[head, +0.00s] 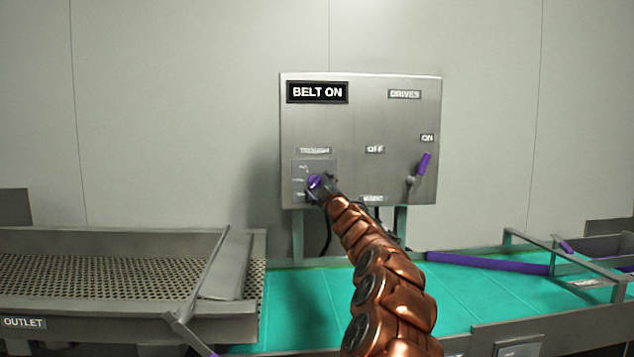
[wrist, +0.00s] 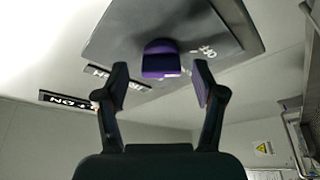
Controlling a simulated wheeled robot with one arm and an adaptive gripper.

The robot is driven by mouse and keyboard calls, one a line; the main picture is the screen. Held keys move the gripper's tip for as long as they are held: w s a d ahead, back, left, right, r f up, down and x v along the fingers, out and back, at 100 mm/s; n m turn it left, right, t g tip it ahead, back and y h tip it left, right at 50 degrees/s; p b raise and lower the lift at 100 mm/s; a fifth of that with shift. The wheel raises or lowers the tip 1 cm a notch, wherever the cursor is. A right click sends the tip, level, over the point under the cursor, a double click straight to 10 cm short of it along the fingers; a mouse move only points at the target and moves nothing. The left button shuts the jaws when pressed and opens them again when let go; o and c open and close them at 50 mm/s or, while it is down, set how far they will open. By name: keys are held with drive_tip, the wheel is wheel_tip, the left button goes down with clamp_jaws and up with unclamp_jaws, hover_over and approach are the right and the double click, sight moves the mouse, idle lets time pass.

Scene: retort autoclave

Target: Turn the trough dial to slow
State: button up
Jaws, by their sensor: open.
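The trough dial (head: 315,181) is a purple knob on a small grey plate under the TROUGH label (head: 314,150), low on the left of the steel control panel. In the wrist view the dial (wrist: 160,58) shows centred just beyond the fingertips, with a pale mark at its lower edge. My gripper (head: 322,187) is at the dial in the head view and partly covers it and its plate. In the wrist view my gripper (wrist: 160,68) is open, one finger to each side of the dial, with gaps showing. The plate's small markings are too blurred to read, so I cannot tell the dial's setting.
A purple-handled drives lever (head: 420,171) sits at the panel's right, below the ON label (head: 427,138). A BELT ON sign (head: 317,92) is at top left. Below are a green belt (head: 480,285) and a perforated outlet tray (head: 100,275). The wall is clear.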

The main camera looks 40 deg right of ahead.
drive_tip(key=shift+w+d+r, duration=0.1)
drive_tip(key=shift+w+d, duration=0.1)
drive_tip(key=shift+w, duration=0.45)
drive_tip(key=c, duration=1.1)
drive_tip(key=shift+c, duration=0.2)
drive_tip(key=shift+m, duration=0.3)
drive_tip(key=m+h+b, duration=0.1)
drive_tip(key=m, duration=0.1)
drive_tip(key=m+h+b, duration=0.1)
drive_tip(key=m+b, duration=0.1)
drive_tip(key=m+h+b, duration=0.1)
drive_tip(key=shift+w+a+f+m+b, duration=0.1)
drive_tip(key=shift+a+f+m+b, duration=0.1)
drive_tip(key=shift+f+m+b, duration=0.15)
drive_tip(key=m+h+b, duration=0.1)
drive_tip(key=m, duration=0.1)
drive_tip(key=m+g+h+b, duration=0.1)
drive_tip(key=m+b, duration=0.1)
drive_tip(key=shift+m, duration=0.35)
drive_tip(key=shift+r+m+g+h+b, duration=0.2)
drive_tip(key=shift+m+g+h+b, duration=0.4)
drive_tip(key=shift+m+b, duration=0.55)
drive_tip(key=shift+r+m, duration=0.2)
drive_tip(key=shift+m, duration=0.25)
